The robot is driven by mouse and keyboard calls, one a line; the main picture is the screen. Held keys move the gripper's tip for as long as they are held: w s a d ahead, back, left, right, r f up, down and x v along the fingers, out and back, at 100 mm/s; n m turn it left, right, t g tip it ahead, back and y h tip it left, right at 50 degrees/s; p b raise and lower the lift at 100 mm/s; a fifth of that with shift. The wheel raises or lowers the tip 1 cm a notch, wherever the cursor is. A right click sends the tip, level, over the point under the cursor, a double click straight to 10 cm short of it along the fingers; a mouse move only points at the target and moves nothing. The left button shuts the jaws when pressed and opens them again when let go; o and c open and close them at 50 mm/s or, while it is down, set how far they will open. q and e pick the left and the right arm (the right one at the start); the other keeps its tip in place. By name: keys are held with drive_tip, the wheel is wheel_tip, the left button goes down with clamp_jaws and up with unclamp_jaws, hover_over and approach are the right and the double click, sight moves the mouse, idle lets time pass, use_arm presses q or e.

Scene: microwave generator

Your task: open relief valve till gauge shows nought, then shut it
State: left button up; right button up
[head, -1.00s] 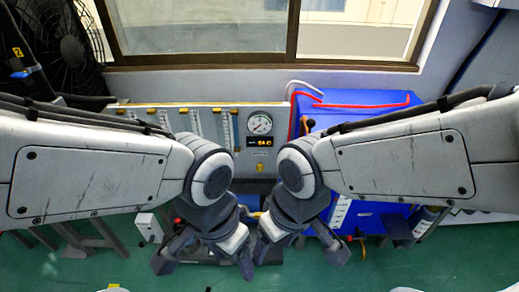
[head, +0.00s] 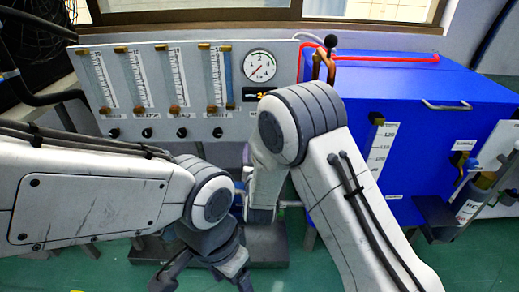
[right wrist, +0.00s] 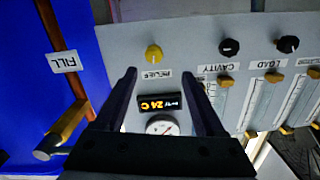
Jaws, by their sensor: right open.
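The yellow relief knob (right wrist: 153,53) shows in the right wrist view, above an upside-down RELIEF label. In the head view my right arm hides it. My right gripper (right wrist: 159,74) is open and empty, its fingers either side of the label and the knob just past the tips. The round white gauge (head: 259,66) is on the panel in the head view. It also shows in the right wrist view (right wrist: 162,125), partly covered by my gripper; its exact reading is unclear. My left gripper (head: 205,280) hangs open and empty, low in front of the panel.
The grey panel (head: 140,62) carries several flow tubes and black knobs, including the cavity knob (right wrist: 229,47) beside the relief knob. An orange display (right wrist: 158,103) reads 24 C. A blue cabinet (head: 400,85) stands right, with a FILL label (right wrist: 62,62) and copper pipe (right wrist: 62,128) near my right gripper.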

drive_tip(key=shift+t+h, duration=0.3)
drive_tip(key=w, duration=0.3)
drive_tip(key=w+b, duration=0.1)
drive_tip(key=w, duration=0.3)
drive_tip(key=w+b, duration=0.1)
drive_tip(key=w, duration=0.3)
drive_tip(key=shift+d+f, duration=0.35)
drive_tip(key=shift+d, duration=0.05)
use_arm(q)
wheel_tip(320, 180, down, 3)
drive_tip(key=shift+w, duration=0.1)
use_arm(e)
drive_tip(key=shift+s, duration=0.1)
clamp_jaws()
